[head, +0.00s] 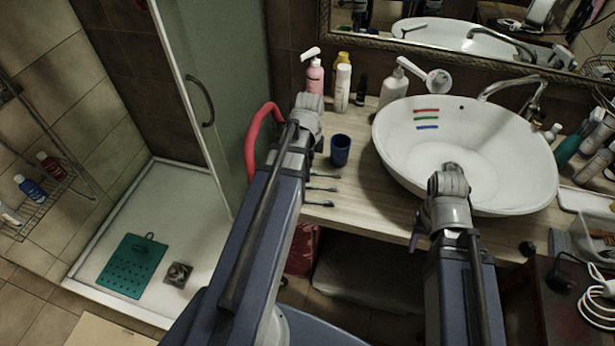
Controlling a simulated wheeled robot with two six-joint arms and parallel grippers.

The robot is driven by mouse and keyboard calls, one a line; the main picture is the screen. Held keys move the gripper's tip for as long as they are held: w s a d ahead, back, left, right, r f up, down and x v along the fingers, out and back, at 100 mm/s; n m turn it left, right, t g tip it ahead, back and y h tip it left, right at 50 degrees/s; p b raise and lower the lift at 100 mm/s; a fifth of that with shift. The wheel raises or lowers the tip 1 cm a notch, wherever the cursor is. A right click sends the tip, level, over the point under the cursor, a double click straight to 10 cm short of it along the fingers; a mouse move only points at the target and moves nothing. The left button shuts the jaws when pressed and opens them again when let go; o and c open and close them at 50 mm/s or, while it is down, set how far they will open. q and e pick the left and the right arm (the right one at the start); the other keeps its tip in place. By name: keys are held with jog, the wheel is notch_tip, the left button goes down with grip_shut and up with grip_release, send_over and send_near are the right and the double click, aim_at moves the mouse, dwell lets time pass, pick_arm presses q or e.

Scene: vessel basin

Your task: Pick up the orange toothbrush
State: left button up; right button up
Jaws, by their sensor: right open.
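An orange-red strip (426,110) lies at the top of a row of three coloured strips on the inner wall of the white basin (535,190). A green strip (426,118) and a blue strip (427,127) are below it. They are too small to tell as brushes. Several thin dark-ended sticks like toothbrushes (322,189) lie on the counter left of the basin, their colours unclear. My right gripper (450,178) is open at the basin's front rim, below the strips, its fingertips not clear.
A dark blue cup (340,150) stands near my left arm. A pink pump bottle (315,77) and other bottles line the back wall. The faucet (515,90) arches over the basin's right rim. A red curved bar (252,135) is beside my left arm. Clutter fills the right side.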

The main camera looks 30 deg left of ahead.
pick_arm(q)
jog(key=shift+r, duration=0.1)
grip_shut()
dwell(0.3)
